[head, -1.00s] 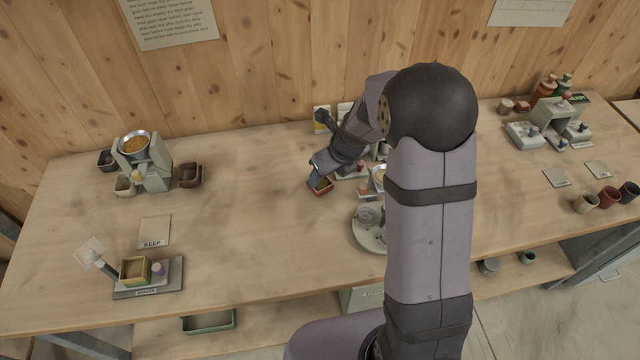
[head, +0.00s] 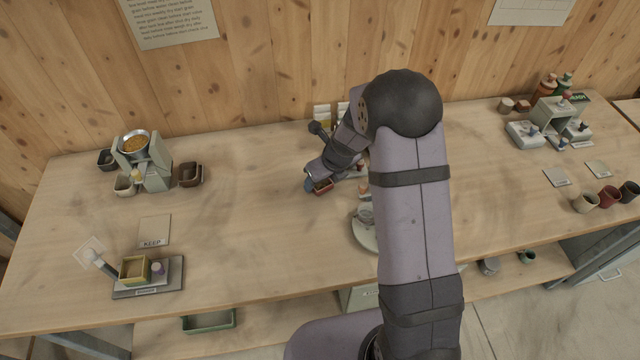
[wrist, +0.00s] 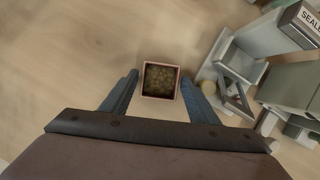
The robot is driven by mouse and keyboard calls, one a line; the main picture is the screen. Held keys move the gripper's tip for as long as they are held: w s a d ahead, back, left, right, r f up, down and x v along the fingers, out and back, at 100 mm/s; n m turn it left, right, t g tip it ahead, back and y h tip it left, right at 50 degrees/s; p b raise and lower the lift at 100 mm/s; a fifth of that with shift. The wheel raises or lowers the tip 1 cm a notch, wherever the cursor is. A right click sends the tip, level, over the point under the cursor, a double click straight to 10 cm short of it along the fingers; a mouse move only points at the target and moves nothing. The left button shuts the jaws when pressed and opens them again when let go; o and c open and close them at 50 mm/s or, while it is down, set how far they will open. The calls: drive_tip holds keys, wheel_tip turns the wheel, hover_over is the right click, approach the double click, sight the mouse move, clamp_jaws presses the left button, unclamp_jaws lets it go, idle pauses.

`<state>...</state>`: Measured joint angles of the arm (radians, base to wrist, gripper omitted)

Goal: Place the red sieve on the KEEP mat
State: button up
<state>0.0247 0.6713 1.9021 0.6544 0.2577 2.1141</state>
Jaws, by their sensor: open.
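The red sieve (head: 323,188), a small square red-rimmed box, sits on the table near the middle, partly hidden by my gripper in the head view. In the wrist view, the sieve (wrist: 160,80) shows a dark, speckled inside and lies between and just ahead of my two blue fingers. My gripper (wrist: 160,88) is open, with a finger on each side of the sieve and a gap visible at both sides. In the head view, my gripper (head: 312,184) is over the sieve's left side. The KEEP mat (head: 155,228), a pale square, lies empty at the left.
A grey device (wrist: 240,65) stands close to the right of the sieve in the wrist view. A yellow-green square box (head: 135,270) sits on a dark base in front of the KEEP mat. A mixer (head: 147,165) stands behind the mat. The table between mat and sieve is clear.

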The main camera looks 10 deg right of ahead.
sight(321, 186)
drive_tip(key=c, duration=0.9)
wheel_tip(321, 186, up, 10)
drive_tip(key=shift+r+p, duration=0.1)
drive_tip(key=shift+p, duration=0.55)
